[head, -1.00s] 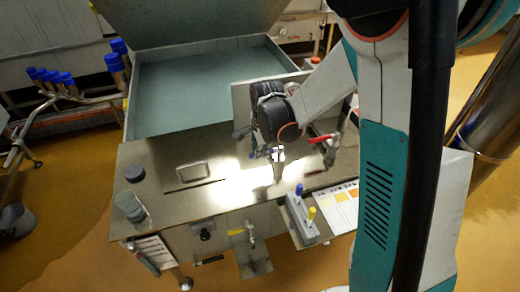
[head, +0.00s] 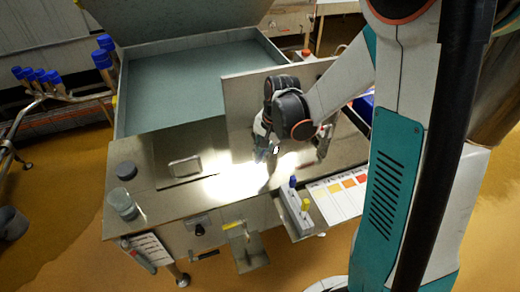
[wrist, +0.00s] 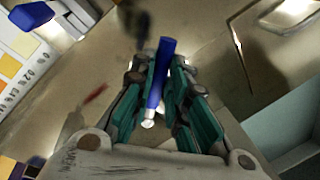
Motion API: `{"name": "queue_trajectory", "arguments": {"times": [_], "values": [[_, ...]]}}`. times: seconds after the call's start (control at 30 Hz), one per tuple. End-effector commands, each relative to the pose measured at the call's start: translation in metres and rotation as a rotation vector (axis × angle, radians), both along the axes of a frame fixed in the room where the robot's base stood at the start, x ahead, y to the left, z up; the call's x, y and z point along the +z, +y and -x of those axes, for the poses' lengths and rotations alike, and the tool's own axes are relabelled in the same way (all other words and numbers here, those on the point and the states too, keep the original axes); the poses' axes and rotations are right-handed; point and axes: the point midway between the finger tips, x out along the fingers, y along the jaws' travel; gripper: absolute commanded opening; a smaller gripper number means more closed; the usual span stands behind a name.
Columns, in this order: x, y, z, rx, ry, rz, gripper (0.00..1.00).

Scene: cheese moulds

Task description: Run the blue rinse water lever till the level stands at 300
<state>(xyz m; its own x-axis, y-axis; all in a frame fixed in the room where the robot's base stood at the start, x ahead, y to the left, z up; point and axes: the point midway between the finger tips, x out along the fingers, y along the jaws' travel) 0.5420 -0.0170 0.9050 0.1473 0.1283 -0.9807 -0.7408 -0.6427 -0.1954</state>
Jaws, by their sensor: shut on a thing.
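The blue lever (wrist: 157,85) stands between the teal finger pads in the wrist view. My gripper (wrist: 160,75) is shut on it, with the pale lower end of the lever showing between the fingers. In the head view my gripper (head: 270,152) is low over the right part of the steel worktop, in front of an upright panel, and the lever is mostly hidden by it. A red-handled valve (head: 324,142) stands just right of my gripper; its red also shows blurred in the wrist view (wrist: 96,94). I cannot make out any level reading.
A colour chart (head: 340,195) and a holder with blue and yellow-capped items (head: 297,212) sit at the front right. A glass beaker (head: 122,204) and a dark puck (head: 126,170) stand at the left. A large open vat (head: 190,85) lies behind. The worktop's middle is clear.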

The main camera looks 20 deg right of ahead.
Motion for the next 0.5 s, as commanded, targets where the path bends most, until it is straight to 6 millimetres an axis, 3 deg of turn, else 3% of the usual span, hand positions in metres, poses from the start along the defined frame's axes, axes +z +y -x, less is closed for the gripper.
{"name": "queue_trajectory", "arguments": {"times": [0.5], "values": [[0.0001, -0.0038, 0.0035, 0.072, 0.001, 0.001, 0.0]]}}
